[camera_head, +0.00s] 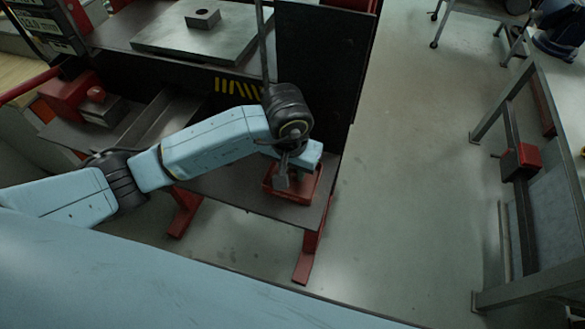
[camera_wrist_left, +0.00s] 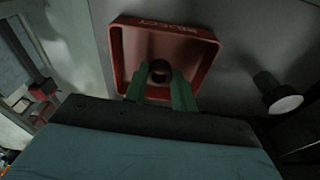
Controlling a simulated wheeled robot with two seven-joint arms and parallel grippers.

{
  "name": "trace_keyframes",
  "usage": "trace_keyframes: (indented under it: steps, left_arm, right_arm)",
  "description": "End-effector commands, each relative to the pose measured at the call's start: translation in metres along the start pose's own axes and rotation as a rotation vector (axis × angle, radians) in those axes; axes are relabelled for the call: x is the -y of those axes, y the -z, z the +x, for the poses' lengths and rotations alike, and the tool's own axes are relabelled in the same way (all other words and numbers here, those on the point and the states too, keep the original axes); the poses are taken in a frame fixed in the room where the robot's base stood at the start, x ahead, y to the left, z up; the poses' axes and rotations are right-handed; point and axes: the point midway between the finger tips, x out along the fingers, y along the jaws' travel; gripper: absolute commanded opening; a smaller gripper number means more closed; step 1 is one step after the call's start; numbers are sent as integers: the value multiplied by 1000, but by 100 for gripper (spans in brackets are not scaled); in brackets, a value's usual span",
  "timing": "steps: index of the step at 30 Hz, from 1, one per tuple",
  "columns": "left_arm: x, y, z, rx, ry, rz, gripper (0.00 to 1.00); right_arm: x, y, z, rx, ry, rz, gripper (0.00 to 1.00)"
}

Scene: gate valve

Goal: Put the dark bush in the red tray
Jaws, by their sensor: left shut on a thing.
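The red tray (camera_head: 314,190) sits on the grey lower shelf of the machine. In the left wrist view the tray (camera_wrist_left: 206,62) fills the upper middle, with white lettering on its far wall. My left gripper (camera_head: 282,182) reaches down over the tray. In the wrist view its two green fingers (camera_wrist_left: 160,88) are shut on the dark bush (camera_wrist_left: 160,70), a short dark ring with a brownish hole. The bush shows against the inside of the tray. I cannot tell whether it touches the tray floor. In the head view the bush is not clearly visible.
A dark upright panel (camera_head: 320,80) stands behind my wrist. A dark cylinder with a pale end (camera_wrist_left: 284,100) is right of the tray. Open floor (camera_head: 410,180) lies to the right.

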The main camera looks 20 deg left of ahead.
Motion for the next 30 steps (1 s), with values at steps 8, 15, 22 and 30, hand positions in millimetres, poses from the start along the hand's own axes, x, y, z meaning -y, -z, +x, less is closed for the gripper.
trace_keyframes:
  steps: [8,15,22,30]
  left_arm:
    - [0,-1,12,-1,-1,1,3]
    - [0,-2,15,-2,1,2,27]
    - [0,-2,14,-1,0,1,48]
    - [0,-2,12,-1,-1,1,48]
  right_arm:
    - [2,-8,-2,13,2,0,18]
    - [2,-9,2,14,2,0,18]
    - [3,-8,1,13,3,0,18]
    - [3,-7,-1,12,4,1,18]
